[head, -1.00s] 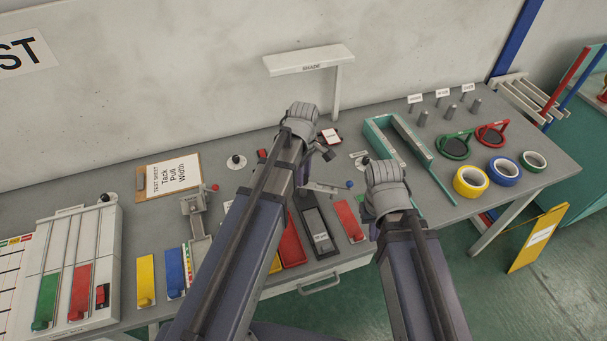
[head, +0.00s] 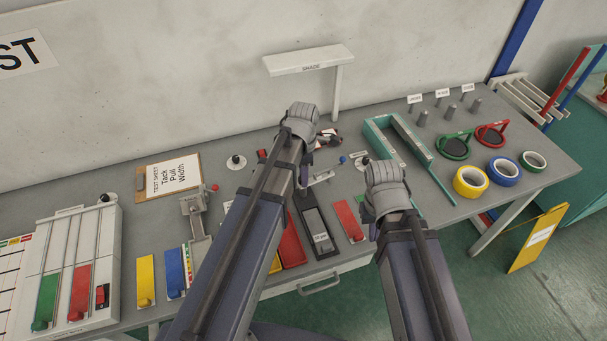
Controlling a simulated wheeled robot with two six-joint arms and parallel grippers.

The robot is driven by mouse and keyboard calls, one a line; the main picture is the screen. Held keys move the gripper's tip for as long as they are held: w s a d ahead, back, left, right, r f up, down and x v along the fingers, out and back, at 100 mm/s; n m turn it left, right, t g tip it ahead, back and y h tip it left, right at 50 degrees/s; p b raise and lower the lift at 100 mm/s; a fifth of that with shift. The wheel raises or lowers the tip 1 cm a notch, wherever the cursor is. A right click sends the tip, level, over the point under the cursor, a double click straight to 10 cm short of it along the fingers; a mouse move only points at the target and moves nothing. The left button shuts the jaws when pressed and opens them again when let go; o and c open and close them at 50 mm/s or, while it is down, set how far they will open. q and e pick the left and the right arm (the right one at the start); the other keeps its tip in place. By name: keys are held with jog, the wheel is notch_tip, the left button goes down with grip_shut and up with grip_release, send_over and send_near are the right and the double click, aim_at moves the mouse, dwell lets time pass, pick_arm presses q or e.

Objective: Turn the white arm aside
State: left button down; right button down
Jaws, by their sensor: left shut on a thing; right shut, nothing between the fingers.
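The white arm (head: 323,176) is a short pale bar on the bench behind the dark block. A blue ball (head: 342,159) shows just beyond its right end. Part of the bar is hidden by my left arm. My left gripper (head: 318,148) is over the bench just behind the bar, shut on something. Its fingertips and their contact are mostly hidden, and the white arm is the likely thing held. My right gripper (head: 382,166) is shut and empty, to the right of the white arm. Its fingertips are hidden behind its wrist.
A white SHADE stand (head: 308,61) rises behind my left gripper. Tape rolls (head: 470,181) lie at the right. A dark block (head: 318,228) and red strips (head: 348,220) lie in front.

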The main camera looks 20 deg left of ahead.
dwell(0.4)
pick_arm(q)
jog(key=c, duration=0.5)
grip_release()
jog(key=shift+c, duration=0.2)
jog(key=shift+r, duration=0.15)
notch_tip(320, 180, up, 8)
jog(key=p, duration=0.8)
jog(key=shift+f, duration=0.2)
